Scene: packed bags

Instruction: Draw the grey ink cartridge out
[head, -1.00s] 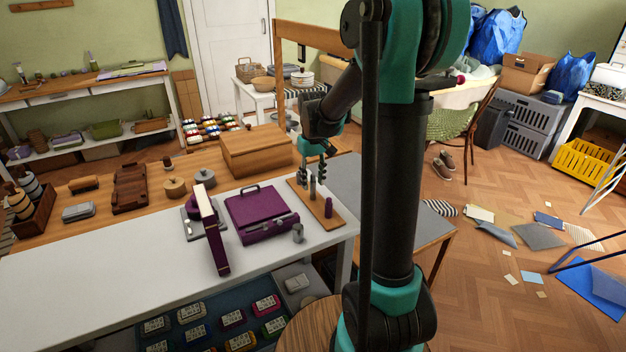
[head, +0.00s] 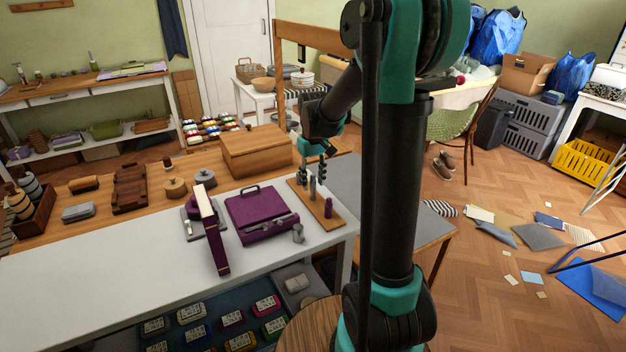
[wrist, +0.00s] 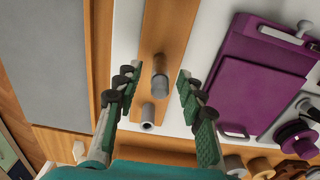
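A grey cylinder (head: 312,188), which looks like the grey ink cartridge, stands upright on a narrow wooden board (head: 296,188) at the right end of the white table. In the wrist view the grey cylinder (wrist: 160,78) shows between my fingertips, with a hollow grey tube (wrist: 148,117) beside it on the board. My gripper (head: 313,172) is above the board, its fingers spread on either side of the cylinder. In the wrist view my gripper (wrist: 157,82) is open, with a gap to the cylinder on both sides. How deep the cylinder sits is hidden.
A purple cylinder (head: 328,209) stands at the board's near end. A purple case (head: 258,214) lies left of the board, with a small grey cup (head: 298,234) in front. The table's front left is clear.

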